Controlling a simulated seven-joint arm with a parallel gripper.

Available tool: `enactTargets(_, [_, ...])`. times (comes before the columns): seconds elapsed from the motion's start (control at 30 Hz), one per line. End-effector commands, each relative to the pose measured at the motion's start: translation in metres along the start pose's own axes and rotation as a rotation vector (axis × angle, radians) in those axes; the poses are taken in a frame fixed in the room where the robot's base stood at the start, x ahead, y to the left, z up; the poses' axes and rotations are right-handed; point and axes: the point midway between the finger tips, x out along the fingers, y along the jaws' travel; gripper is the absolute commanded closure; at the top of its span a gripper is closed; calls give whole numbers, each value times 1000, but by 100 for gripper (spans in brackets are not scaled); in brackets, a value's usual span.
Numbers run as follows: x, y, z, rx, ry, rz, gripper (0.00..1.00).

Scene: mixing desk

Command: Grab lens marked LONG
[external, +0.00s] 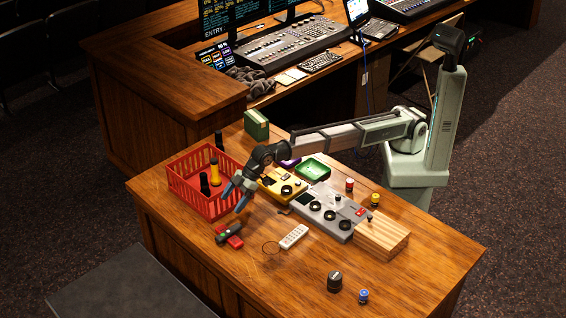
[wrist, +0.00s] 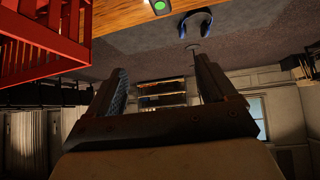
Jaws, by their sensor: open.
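No marking LONG is readable in either view, so I cannot tell which item is that lens. A short black cylinder (external: 335,281) stands at the table's front right, and dark cylinders (external: 205,184) stand in the red basket; any lettering on them is too small to read. My gripper (external: 234,197) is open and empty, just right of the basket and above the table. Its two fingers also show apart in the wrist view (wrist: 162,72), with nothing between them.
The red basket (external: 181,196) is close on my gripper's left; its wall fills the wrist view's upper left (wrist: 35,55). A dark flashlight-like item (external: 229,232), a white remote (external: 294,236), a grey panel (external: 326,212) and wooden blocks (external: 382,236) lie nearby. The table's front is mostly clear.

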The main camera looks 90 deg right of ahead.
Motion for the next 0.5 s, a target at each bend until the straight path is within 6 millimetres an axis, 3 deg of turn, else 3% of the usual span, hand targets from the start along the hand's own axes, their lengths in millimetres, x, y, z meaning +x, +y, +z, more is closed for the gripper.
enactTargets(0.03, [-3,-34,4,-40,-22,-31,16])
enactTargets(0.1, [-8,-75,10,-93,-52,-71,16])
enactTargets(0.5, [-62,-289,69,-414,-217,-296,16])
